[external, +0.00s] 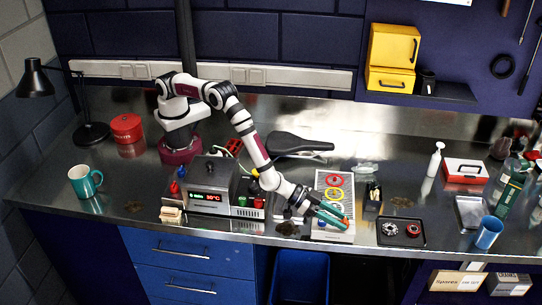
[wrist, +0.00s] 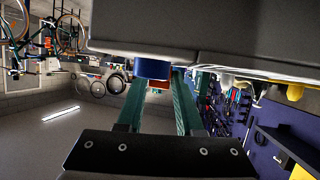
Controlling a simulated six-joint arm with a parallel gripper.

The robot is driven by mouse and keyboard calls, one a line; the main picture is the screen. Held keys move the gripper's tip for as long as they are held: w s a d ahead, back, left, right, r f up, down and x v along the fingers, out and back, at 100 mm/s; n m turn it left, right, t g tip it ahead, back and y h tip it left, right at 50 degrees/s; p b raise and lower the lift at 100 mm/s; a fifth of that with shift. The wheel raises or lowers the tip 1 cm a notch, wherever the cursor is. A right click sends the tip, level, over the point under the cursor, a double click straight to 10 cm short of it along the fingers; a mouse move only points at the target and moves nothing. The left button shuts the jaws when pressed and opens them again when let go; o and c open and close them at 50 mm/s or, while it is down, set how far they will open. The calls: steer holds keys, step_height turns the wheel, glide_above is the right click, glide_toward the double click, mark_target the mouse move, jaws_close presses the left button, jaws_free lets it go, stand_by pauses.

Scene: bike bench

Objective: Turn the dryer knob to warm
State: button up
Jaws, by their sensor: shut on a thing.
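The dryer (external: 347,238) looks like a low pale box at the bench's front edge, with a slatted top carrying a red ring (external: 334,180) and a yellow ring (external: 334,195). My gripper (external: 342,220) reaches down from the left across its front part, with teal fingers. An orange-red part shows at the fingertips. In the wrist view the two teal fingers (wrist: 163,95) are closed in around something at the dark body's edge. The knob's pointer and setting are hidden.
A grey machine with a red display (external: 212,196) stands left of my gripper. A dark pen holder (external: 373,199) is close on the right, then a black tray (external: 390,233) with round parts. A black saddle (external: 295,143) lies behind. A blue bin (external: 301,275) is below.

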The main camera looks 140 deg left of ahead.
steer(key=shift+s+a+m, duration=0.1)
steer(key=shift+a+m, duration=0.05)
steer(key=shift+m, duration=0.15)
jaws_close()
steer(key=m+h, duration=0.1)
steer(key=m+t+h, duration=0.1)
steer(key=h, duration=0.1)
steer(key=shift+s+a+t, duration=0.1)
steer(key=shift+a+t, duration=0.15)
steer(key=shift+t, duration=0.05)
steer(key=shift+a+m+t+h, duration=0.15)
steer(key=shift+m+h, duration=0.7)
steer(key=shift+a+m+t+h, duration=0.1)
steer(key=shift+m+t+h, duration=0.05)
steer(key=shift+m+h, duration=0.7)
steer(key=shift+h, duration=0.3)
steer(key=o, duration=1)
jaws_free()
steer(key=shift+d, duration=0.1)
steer(key=v, duration=1.5)
steer(key=shift+s+r, duration=0.25)
steer(key=shift+s, duration=0.1)
